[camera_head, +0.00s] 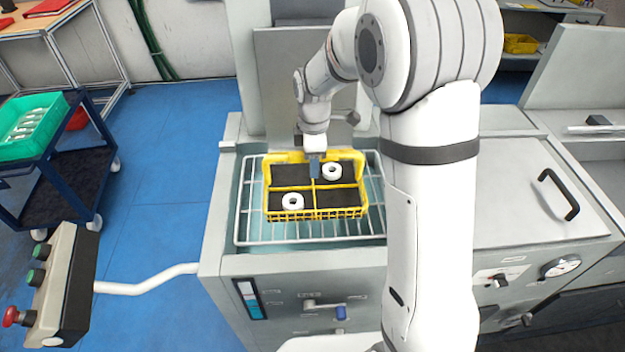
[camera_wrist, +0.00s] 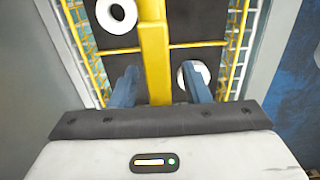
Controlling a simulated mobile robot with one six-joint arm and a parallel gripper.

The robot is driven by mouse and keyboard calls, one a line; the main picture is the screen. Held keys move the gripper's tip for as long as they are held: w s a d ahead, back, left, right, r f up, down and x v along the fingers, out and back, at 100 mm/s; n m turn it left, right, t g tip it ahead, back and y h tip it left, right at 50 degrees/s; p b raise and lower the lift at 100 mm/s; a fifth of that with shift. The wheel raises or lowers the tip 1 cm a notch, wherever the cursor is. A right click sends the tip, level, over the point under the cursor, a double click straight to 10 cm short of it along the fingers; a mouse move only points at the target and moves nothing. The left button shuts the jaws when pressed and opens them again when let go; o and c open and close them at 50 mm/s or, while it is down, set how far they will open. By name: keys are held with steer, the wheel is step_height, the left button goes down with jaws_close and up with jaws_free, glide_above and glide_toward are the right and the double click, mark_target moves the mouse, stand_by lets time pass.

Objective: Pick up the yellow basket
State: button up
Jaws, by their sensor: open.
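The yellow basket (camera_head: 316,214) sits on a wire rack inside the open tank of a grey machine. It is divided into compartments with dark floors. One white ring (camera_head: 292,201) lies in the front left compartment and another white ring (camera_head: 332,171) in the back right one. My gripper (camera_head: 315,168) points down over the back part of the basket. In the wrist view, the blue fingers of my gripper (camera_wrist: 160,88) are apart, one on each side of the basket's yellow middle divider (camera_wrist: 155,50). I cannot tell whether they touch it.
The wire rack (camera_head: 250,215) lies in the tank, with the tank walls close around the basket. A closed lid with a black handle (camera_head: 558,194) is at the right. A cart with a green crate (camera_head: 32,125) stands at the left. A control box (camera_head: 58,285) is at the front left.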

steer(key=shift+c, duration=0.5)
jaws_close()
stand_by(0.3)
